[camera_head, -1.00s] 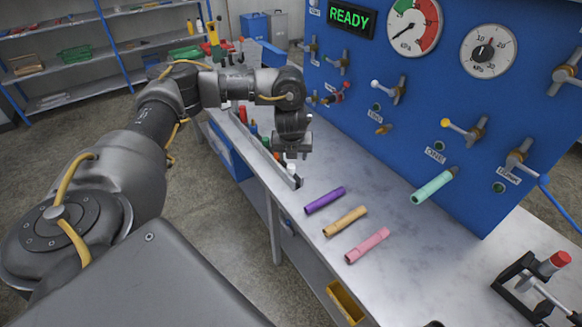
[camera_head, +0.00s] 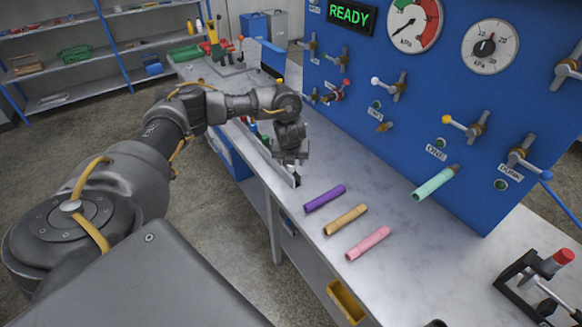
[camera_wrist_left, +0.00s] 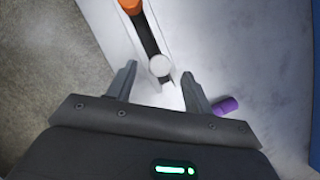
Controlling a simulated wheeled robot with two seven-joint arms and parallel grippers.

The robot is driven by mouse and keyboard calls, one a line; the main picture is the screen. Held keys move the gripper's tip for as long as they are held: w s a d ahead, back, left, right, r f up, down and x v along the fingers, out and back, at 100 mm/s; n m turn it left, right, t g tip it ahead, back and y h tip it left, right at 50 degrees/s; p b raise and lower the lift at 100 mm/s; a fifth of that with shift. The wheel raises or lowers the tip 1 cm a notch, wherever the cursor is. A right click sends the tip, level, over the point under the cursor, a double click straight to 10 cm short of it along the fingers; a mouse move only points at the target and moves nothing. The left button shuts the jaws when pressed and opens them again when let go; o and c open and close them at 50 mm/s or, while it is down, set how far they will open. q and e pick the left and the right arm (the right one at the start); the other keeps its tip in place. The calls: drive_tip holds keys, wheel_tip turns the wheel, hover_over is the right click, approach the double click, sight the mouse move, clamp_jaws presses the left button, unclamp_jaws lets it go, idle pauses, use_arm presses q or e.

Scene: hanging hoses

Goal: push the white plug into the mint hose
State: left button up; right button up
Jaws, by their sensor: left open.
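The white plug (camera_wrist_left: 160,67) stands in a narrow rack and shows between my left gripper's fingers in the left wrist view. My left gripper (camera_wrist_left: 159,88) is open, its fingers on either side of the plug; I cannot tell whether they touch it. In the head view, my left gripper (camera_head: 291,160) points down over the near end of the rack (camera_head: 297,181), with the plug mostly hidden. The mint hose (camera_head: 435,184) sticks out from the blue panel on the right, its open end facing down and left. My right gripper is out of view.
Purple (camera_head: 325,198), tan (camera_head: 345,220) and pink (camera_head: 368,244) hoses lie on the workbench. An orange plug (camera_wrist_left: 130,5) is farther along the rack. The blue panel (camera_head: 345,110) carries valves and gauges. A red-topped lever device (camera_head: 540,280) stands at right.

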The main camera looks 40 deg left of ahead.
use_arm(q)
drive_tip(key=shift+x, duration=1.4)
drive_tip(key=shift+c, duration=0.5)
drive_tip(key=c, duration=1)
drive_tip(key=shift+o, duration=0.2)
drive_tip(key=shift+r, duration=0.2)
drive_tip(key=shift+r+b, duration=0.25)
drive_tip(key=shift+b, duration=0.05)
drive_tip(key=shift+r+b, duration=0.55)
drive_tip(key=shift+r, duration=0.45)
drive_tip(key=s+d+r+p, duration=0.1)
drive_tip(key=s+r+p, duration=0.3)
drive_tip(key=s+r, duration=0.6)
drive_tip(key=s, duration=0.4)
drive_tip(key=shift+d, duration=0.3)
